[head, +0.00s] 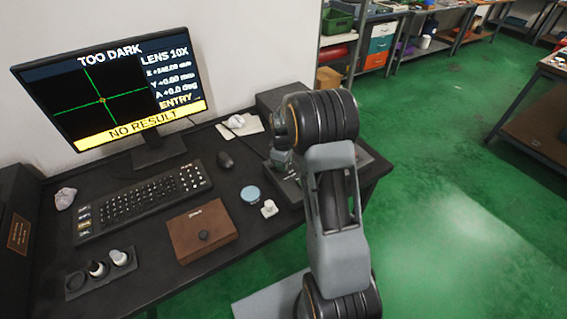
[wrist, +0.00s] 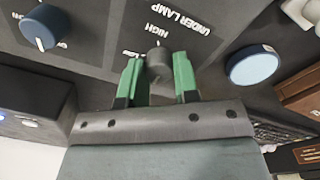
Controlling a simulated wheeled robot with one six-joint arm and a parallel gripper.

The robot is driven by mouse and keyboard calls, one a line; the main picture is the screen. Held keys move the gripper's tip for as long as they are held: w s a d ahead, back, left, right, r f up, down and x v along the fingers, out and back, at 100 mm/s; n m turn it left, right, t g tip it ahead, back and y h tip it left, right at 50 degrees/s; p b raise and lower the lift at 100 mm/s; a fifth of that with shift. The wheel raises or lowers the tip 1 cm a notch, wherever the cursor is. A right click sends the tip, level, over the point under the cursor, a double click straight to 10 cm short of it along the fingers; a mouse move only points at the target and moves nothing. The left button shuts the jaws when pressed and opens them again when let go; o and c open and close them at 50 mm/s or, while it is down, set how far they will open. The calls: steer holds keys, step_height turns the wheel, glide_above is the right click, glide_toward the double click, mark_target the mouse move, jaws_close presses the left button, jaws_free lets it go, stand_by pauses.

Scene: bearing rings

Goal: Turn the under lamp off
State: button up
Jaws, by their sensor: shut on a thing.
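In the wrist view the under lamp knob (wrist: 158,65) is a small grey cylinder on a dark panel, beside the words UNDER LAMP, HIGH and LOW. My gripper (wrist: 157,72) has its two green fingers on either side of this knob and is shut on it. The knob's pointer mark cannot be made out. The monitor (head: 110,90) reads TOO DARK and NO RESULT.
A blue knob (wrist: 40,28) is left of the gripper in the wrist view, and a blue disc (wrist: 253,65) is at right. The desk also holds a keyboard (head: 145,203), a mouse (head: 225,160), a brown case (head: 190,222) and a black tray (head: 74,283).

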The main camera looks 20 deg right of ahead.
steer(key=o, duration=0.9)
steer(key=r, duration=1.4)
steer(key=shift+s+a+p, duration=0.2)
steer(key=shift+p, duration=0.1)
steer(key=shift+f, duration=0.1)
